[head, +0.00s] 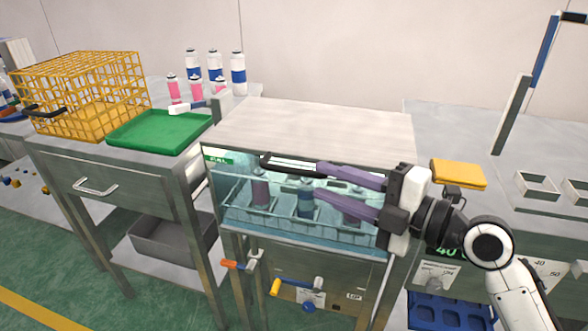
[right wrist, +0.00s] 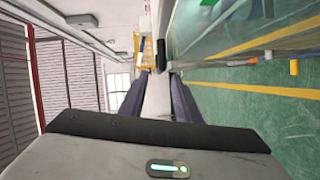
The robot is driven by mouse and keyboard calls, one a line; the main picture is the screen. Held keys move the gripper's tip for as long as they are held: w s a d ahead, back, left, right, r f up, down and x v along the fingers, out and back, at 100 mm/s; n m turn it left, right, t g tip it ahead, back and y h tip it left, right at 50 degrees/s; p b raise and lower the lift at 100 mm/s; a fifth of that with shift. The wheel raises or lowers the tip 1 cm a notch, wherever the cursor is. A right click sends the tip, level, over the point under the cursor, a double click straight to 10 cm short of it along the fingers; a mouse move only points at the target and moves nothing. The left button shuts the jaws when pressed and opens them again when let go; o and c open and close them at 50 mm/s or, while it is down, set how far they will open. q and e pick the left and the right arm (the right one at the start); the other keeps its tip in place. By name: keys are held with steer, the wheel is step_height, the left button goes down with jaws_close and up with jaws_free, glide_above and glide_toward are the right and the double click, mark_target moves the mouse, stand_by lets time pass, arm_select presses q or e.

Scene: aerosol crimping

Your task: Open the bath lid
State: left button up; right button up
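The bath lid (head: 310,128) is a pale flat panel lying closed on top of the glass-fronted bath (head: 290,232). A dark bar handle (head: 285,161) runs along its front edge, and a dark bar shows ahead of the fingertips in the right wrist view (right wrist: 161,50). My right gripper (head: 318,180) is open, coming from the right in front of the bath, with its purple fingers one above the other. Its upper fingertip is close to the handle's right part; I cannot tell whether they touch. The fingers also show apart in the right wrist view (right wrist: 160,85). My left gripper is not in view.
Several cans stand in a rack inside the bath, such as a blue-banded can (head: 306,198). Left of it are a green tray (head: 160,131) and yellow wire basket (head: 85,90). A yellow pad (head: 458,174) lies on the right bench. Several bottles stand behind the tray.

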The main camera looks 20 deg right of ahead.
mark_target(302, 174)
steer(key=p+x, duration=0.1)
steer(key=x, duration=0.7)
steer(key=shift+w, duration=0.1)
jaws_close()
